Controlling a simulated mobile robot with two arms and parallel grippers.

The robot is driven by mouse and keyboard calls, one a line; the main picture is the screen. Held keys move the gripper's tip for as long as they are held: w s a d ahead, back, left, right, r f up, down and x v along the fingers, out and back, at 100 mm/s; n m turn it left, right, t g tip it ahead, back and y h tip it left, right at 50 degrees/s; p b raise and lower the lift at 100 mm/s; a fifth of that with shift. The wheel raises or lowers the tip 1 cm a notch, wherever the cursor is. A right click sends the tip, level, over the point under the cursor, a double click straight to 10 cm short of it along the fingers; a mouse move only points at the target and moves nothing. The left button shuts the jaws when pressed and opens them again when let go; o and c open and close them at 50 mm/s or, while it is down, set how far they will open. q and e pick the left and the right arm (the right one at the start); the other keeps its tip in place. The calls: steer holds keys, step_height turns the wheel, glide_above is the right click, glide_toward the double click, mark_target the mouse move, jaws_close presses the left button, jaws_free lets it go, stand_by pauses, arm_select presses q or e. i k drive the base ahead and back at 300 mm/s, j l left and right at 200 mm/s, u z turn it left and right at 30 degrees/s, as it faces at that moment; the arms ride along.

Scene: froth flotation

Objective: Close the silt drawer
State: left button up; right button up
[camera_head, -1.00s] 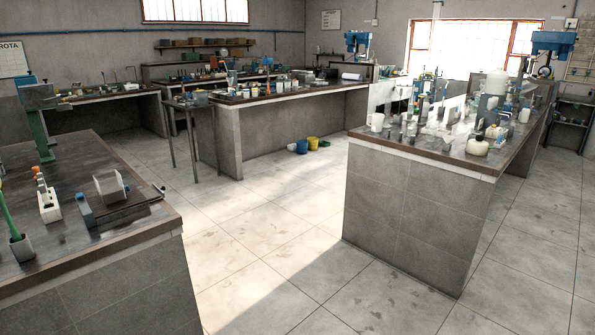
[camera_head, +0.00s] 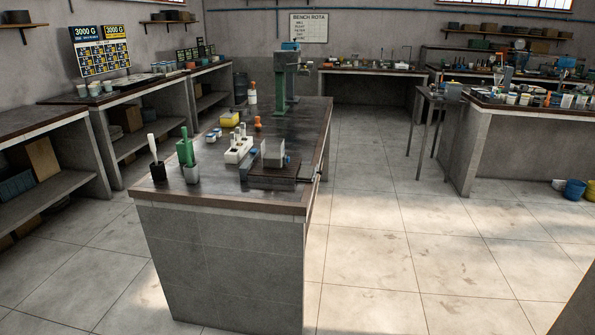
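I cannot make out a silt drawer for certain in this view. The nearest bench (camera_head: 222,262) stands in the middle, with grey block sides and a dark top edged in brown. On its top is a dark flat board (camera_head: 268,180) with a clear box-like piece (camera_head: 273,153) on it. A small part juts out at the bench's right edge, too small to identify. Neither of my grippers is in view.
A green stand machine (camera_head: 280,85) rises at the bench's far end. Shelved benches line the left wall. A tall narrow table (camera_head: 429,97) and another bench (camera_head: 470,150) stand at right, near a blue bucket (camera_head: 574,190). Open tiled floor lies between.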

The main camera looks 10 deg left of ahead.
mark_target(305, 173)
steer(key=l+u, duration=0.25)
steer(key=l, duration=0.3)
steer(key=l+u, duration=0.25)
steer(key=l, duration=0.3)
steer(key=i+l+u, duration=0.15)
steer(key=i, duration=0.3)
steer(key=i+l+u, duration=0.1)
steer(key=i, duration=0.4)
steer(key=i+l+u, duration=0.15)
steer(key=i, duration=0.3)
steer(key=l, duration=0.1)
